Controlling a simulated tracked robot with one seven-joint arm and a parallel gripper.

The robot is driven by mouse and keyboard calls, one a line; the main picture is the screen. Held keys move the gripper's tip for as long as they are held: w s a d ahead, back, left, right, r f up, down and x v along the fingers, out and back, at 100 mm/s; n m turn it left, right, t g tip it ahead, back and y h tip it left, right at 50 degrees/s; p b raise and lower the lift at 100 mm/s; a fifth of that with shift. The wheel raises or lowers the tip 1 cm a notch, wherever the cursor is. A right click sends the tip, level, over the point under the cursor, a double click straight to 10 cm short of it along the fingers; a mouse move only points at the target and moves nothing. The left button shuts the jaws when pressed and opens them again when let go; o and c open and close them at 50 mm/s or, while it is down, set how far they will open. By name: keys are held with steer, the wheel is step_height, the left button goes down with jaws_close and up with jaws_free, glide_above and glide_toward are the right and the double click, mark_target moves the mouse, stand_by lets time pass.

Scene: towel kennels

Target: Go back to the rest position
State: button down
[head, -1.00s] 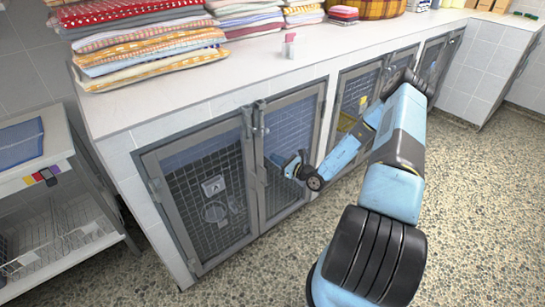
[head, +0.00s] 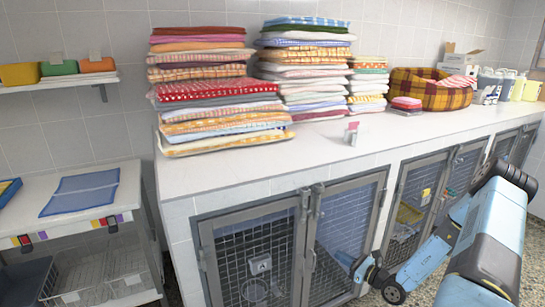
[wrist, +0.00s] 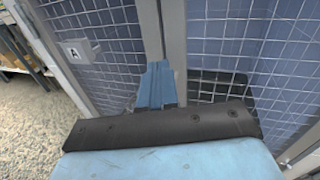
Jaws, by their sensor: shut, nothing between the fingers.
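My gripper (head: 345,260) is in front of the right-hand door (head: 345,222) of the near kennel, low in the head view. It is empty, and its blue fingers (wrist: 156,84) are shut together in the wrist view. Behind them are the grey door frames and blue tiles seen through the mesh. I cannot tell how close the fingertips are to the door. My arm stretches in from the lower right, bent at the elbow.
The left kennel door (head: 252,262) is shut, with a latch (head: 306,205) between the doors. Folded towel stacks (head: 215,100) stand on the white counter (head: 225,172) above. A plaid pet bed (head: 428,90) is farther right. A shelf unit (head: 75,222) stands at left.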

steer(key=s+a+r+n+g, duration=0.35)
steer(key=r+n, duration=0.25)
steer(key=r, duration=0.3)
steer(key=s+a+r+n+g, duration=0.3)
steer(key=r+n+g, duration=0.25)
steer(key=r, duration=0.35)
steer(key=s+a+r+n+g, duration=0.35)
steer(key=r+n, duration=0.25)
steer(key=r, duration=0.2)
steer(key=s+d+r+n+t+h, duration=0.1)
steer(key=s+r+n+h, duration=0.4)
steer(key=s+r, duration=0.5)
steer(key=s+d+r+n+t+h, duration=0.2)
steer(key=s+r+h, duration=0.4)
steer(key=s+r, duration=0.4)
step_height(320, 180, up, 2)
steer(key=n+t, duration=0.1)
steer(key=n, duration=0.1)
steer(key=shift+s+d+n+t+h, duration=0.15)
steer(key=shift+d+n+t+h, duration=0.05)
steer(key=shift+n+t+h, duration=0.15)
